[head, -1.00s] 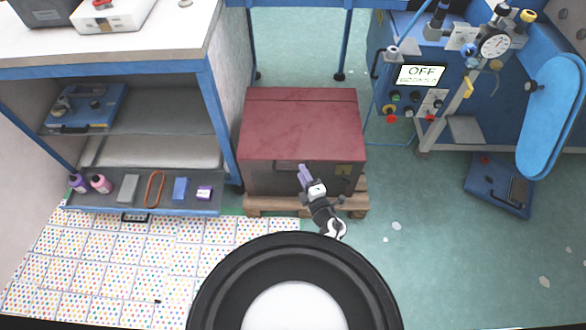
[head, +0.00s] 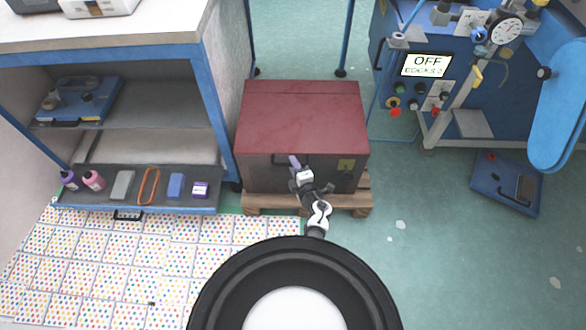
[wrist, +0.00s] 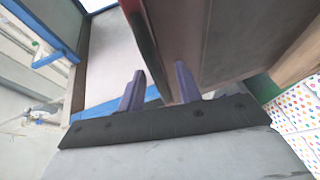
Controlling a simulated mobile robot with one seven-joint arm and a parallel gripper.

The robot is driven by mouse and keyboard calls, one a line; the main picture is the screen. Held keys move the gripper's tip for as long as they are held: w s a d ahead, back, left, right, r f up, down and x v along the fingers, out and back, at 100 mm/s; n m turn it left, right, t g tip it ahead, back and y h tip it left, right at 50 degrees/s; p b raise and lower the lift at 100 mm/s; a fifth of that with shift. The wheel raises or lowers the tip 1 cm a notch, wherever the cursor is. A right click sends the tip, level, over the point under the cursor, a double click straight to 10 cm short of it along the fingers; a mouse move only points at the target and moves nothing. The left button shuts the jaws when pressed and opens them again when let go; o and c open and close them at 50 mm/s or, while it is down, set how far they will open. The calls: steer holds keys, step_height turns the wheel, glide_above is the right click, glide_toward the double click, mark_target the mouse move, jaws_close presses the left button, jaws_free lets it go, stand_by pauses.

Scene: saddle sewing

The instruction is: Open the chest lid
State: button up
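The chest has a dark red lid (head: 303,115) and a dark grey front (head: 262,176). The lid looks closed. My gripper (head: 295,162) is at the middle of the chest's front, with its purple fingers near the lid's front edge. In the wrist view, the two purple fingers (wrist: 158,88) stand apart. A dark red edge of the lid (wrist: 138,22) runs down towards the gap between them, with the chest's grey-brown front (wrist: 225,40) to the right. Whether a finger touches the chest cannot be told.
The chest stands on a wooden pallet (head: 262,202). A blue-framed shelf unit (head: 212,110) is close on the left. A blue pedal (head: 505,183) lies on the floor. Floor right of the chest is mostly clear.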

steer(key=shift+w+a, duration=0.25)
steer(key=shift+w, duration=0.3)
jaws_close()
